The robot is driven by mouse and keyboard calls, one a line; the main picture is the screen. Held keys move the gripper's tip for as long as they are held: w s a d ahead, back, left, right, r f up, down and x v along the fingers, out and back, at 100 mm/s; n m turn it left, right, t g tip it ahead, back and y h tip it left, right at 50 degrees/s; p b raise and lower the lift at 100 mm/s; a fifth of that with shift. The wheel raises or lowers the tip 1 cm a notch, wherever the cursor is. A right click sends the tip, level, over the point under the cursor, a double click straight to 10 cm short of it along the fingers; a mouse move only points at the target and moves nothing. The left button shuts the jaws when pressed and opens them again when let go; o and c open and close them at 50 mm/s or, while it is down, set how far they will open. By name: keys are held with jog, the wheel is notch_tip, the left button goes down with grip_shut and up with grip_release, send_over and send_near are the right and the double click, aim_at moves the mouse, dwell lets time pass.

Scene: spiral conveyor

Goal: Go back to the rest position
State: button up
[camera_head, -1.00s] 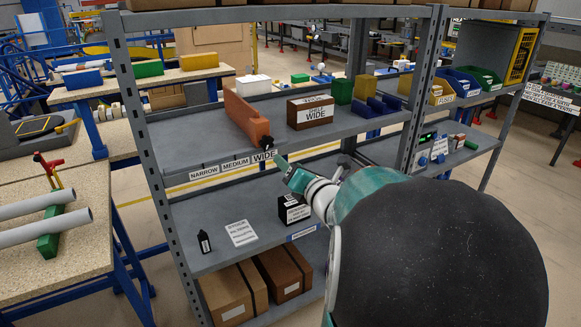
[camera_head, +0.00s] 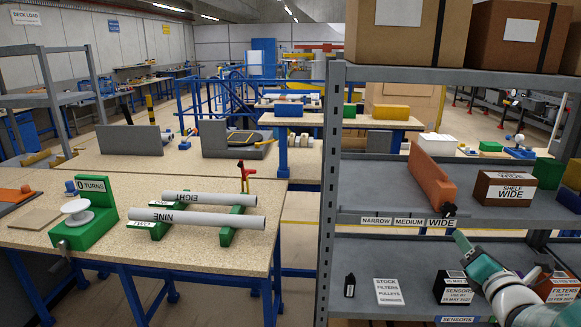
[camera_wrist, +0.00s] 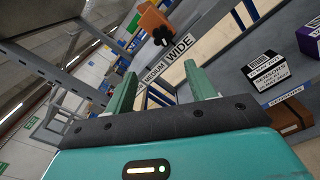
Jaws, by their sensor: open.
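My gripper (camera_wrist: 163,90) is open and empty, with its two green fingers apart in the wrist view. In the head view, my gripper (camera_head: 462,241) is at the lower right, in front of the grey shelf unit (camera_head: 337,180). It is just below the upper shelf edge, near the label marked WIDE (camera_head: 441,223). An orange block with a black knob (camera_head: 432,176) stands on the upper shelf above it. The orange block (camera_wrist: 157,20) also shows beyond the fingers in the wrist view.
A wooden table (camera_head: 40,235) on the left holds a green winder (camera_head: 85,221) and two grey tubes marked EIGHT (camera_head: 222,200) and NINE (camera_head: 208,220) on green supports. The shelves hold a brown SHELF WIDE box (camera_head: 505,189), a STOCK card (camera_head: 388,291) and a black SENSORS box (camera_head: 453,286).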

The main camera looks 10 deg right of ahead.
jog(key=s+a+f+n+g+y, duration=0.15)
jog(key=a+n+g+y, duration=0.8)
jog(key=a+n, duration=1.7)
jog(key=s+a+f+n+g+h, duration=0.1)
jog(key=s+a+n+h, duration=0.1)
jog(key=s+n, duration=0.4)
jog(key=s+a+f+n+g+h, duration=0.1)
jog(key=s+n, duration=0.4)
jog(key=n, duration=0.8)
jog(key=shift+s+a+f+h, duration=0.4)
jog(key=shift+a+f+h, duration=0.05)
jog(key=shift+a+h, duration=0.6)
